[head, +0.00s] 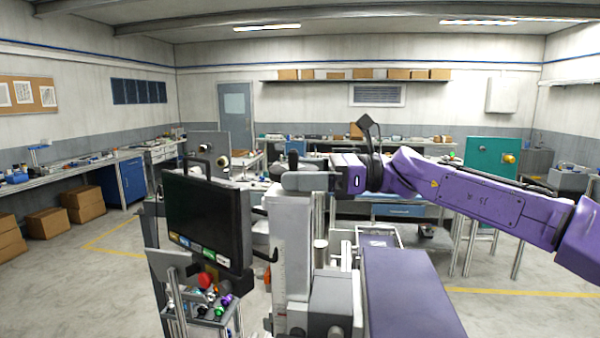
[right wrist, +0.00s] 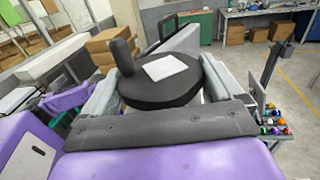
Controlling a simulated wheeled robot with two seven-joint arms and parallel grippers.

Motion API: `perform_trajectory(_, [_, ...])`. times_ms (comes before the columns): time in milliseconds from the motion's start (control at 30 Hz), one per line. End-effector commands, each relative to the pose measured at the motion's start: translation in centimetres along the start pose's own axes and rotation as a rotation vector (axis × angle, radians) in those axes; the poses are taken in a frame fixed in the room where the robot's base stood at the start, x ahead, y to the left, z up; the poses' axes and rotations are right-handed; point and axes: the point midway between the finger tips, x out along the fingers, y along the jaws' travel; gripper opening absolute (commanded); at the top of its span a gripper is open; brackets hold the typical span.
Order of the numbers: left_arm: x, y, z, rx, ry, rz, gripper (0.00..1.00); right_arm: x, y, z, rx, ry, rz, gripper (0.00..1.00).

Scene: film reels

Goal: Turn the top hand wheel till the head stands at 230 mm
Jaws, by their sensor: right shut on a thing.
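The top hand wheel (right wrist: 160,82) is a dark round disc with an upright black knob (right wrist: 122,56) and a white square on its top, seen in the right wrist view. In the head view it shows as a dark shape (head: 296,162) on top of the pale upright column (head: 290,215). My right gripper (head: 303,181) is shut on the wheel, with one grey finger on each side of its rim. A narrow scale runs down the column's left side. Its figures are too small to read, and I cannot make out where the head stands on it. My left gripper is out of view.
A dark screen (head: 205,222) stands close left of the column. Below it are a red button (head: 206,280) and a small rack of coloured balls (right wrist: 272,120). Benches line the walls. Cardboard boxes (head: 80,205) stand on the floor at left. Open floor lies between.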

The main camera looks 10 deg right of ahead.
Motion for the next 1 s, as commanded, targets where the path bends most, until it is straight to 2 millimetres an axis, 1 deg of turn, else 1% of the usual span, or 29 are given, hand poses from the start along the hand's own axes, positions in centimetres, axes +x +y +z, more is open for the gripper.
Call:
perform_trajectory(33, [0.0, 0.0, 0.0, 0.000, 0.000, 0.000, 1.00, 0.1, 0.1, 0.2, 0.001, -0.004, 0.000, 0.63])
perform_trajectory(667, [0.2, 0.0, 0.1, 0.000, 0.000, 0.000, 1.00, 0.0, 0.1, 0.4, -0.002, -0.006, -0.039, 0.63])
perform_trajectory(833, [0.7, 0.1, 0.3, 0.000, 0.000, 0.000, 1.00, 0.0, 0.2, 0.4, -0.002, -0.007, -0.093, 0.63])
perform_trajectory(1000, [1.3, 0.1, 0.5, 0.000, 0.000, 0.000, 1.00, 0.0, 0.4, 0.4, -0.005, -0.007, -0.198, 0.63])
